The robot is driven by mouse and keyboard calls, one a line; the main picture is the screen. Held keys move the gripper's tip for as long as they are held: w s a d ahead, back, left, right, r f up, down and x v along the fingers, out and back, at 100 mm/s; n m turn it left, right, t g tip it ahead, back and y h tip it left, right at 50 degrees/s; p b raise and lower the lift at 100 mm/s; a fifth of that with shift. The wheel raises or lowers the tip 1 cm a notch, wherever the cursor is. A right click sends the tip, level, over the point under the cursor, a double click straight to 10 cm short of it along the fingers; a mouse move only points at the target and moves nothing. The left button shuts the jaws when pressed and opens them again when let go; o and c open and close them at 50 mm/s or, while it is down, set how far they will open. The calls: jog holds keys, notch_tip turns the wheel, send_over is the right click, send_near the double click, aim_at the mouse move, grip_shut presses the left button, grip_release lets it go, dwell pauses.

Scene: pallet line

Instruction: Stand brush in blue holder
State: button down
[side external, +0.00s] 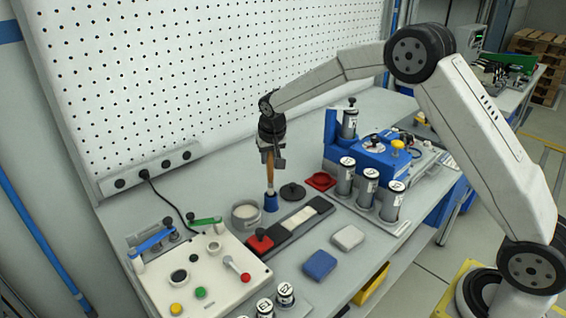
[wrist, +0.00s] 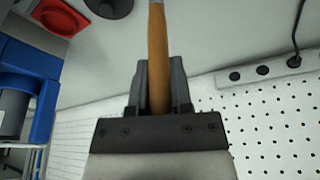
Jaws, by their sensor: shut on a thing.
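The brush (side external: 270,172) has a light wooden handle and stands close to upright in the side view. My gripper (side external: 271,150) is shut on its upper part. The small blue holder (side external: 270,203) stands on the bench directly below. The brush's lower end meets the holder's top; I cannot tell how far inside it sits. In the wrist view the wooden handle (wrist: 157,55) runs between the jaws of my gripper (wrist: 160,85) and leaves the frame at the top. The holder is out of that view.
A white-grey cup (side external: 245,216) stands left of the holder, and a dark round disc (side external: 292,192) lies to its right. A red dish (side external: 321,181), a long dark tray (side external: 294,222) and a control panel (side external: 195,275) are nearby. The pegboard (side external: 210,80) rises behind.

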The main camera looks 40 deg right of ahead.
aim_at(270, 169)
jog(key=shift+f, duration=2.15)
jog(key=c, duration=0.5)
grip_release()
jog(key=shift+c, duration=0.2)
jog(key=v, duration=1.2)
jog(key=shift+a, duration=0.1)
jog(key=s+f+n, duration=0.2)
jog(key=s+f, duration=0.1)
jog(key=s, duration=1)
jog(key=s+f+n+y, duration=0.1)
jog(key=s+f, duration=0.3)
jog(key=s, duration=0.9)
jog(key=shift+s+f+n+g, duration=0.3)
jog(key=shift+s+f+n, duration=0.1)
jog(key=shift+n, duration=0.4)
jog(key=shift+a, duration=0.15)
